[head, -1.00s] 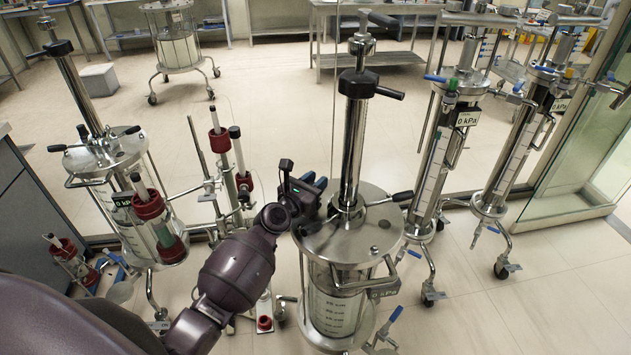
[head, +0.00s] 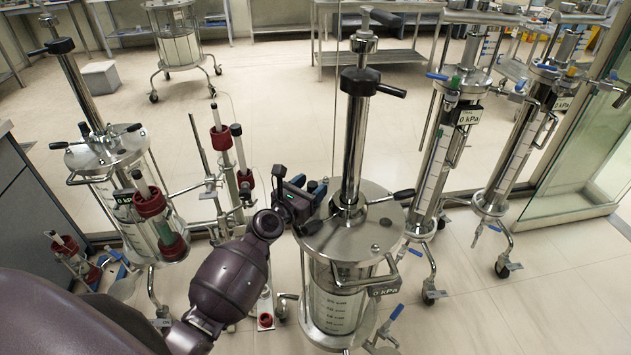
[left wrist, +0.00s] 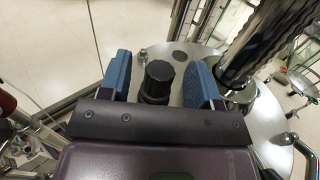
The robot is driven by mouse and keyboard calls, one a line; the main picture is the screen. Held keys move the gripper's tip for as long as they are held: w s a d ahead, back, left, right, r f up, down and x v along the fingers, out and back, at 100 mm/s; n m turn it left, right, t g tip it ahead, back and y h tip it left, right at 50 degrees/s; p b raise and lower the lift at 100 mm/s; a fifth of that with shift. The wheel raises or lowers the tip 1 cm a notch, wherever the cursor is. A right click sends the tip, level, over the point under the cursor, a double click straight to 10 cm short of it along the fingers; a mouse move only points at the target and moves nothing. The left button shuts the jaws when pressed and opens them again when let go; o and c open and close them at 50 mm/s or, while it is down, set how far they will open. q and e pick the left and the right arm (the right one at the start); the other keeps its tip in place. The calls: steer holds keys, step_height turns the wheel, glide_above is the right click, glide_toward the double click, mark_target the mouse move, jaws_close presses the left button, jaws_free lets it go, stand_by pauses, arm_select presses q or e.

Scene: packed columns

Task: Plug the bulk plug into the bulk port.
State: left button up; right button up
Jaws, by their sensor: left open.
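My left gripper (head: 312,192) is at the left edge of the steel lid (head: 350,238) of the middle column. In the left wrist view its two blue fingers (left wrist: 160,75) are apart. A black ribbed plug-like fitting (left wrist: 160,82) stands upright on the lid between them, with a gap on both sides. I cannot tell whether it is the bulk plug or part of the bulk port. In the head view the gripper hides this spot. A dark round spot (left wrist: 180,56), possibly a port opening, lies flat on the lid beyond the fitting. My right gripper is not in view.
A tall chrome piston rod (head: 353,145) with a black handle rises close to the right of the gripper. Another column (head: 105,152) and red-capped tubes stand left. Two slim columns (head: 455,140) stand right, near a glass panel (head: 580,160).

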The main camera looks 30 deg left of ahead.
arm_select(q)
steer(key=s, duration=0.4)
steer(key=s+a, duration=0.1)
steer(key=s, duration=0.1)
steer(key=shift+s, duration=1)
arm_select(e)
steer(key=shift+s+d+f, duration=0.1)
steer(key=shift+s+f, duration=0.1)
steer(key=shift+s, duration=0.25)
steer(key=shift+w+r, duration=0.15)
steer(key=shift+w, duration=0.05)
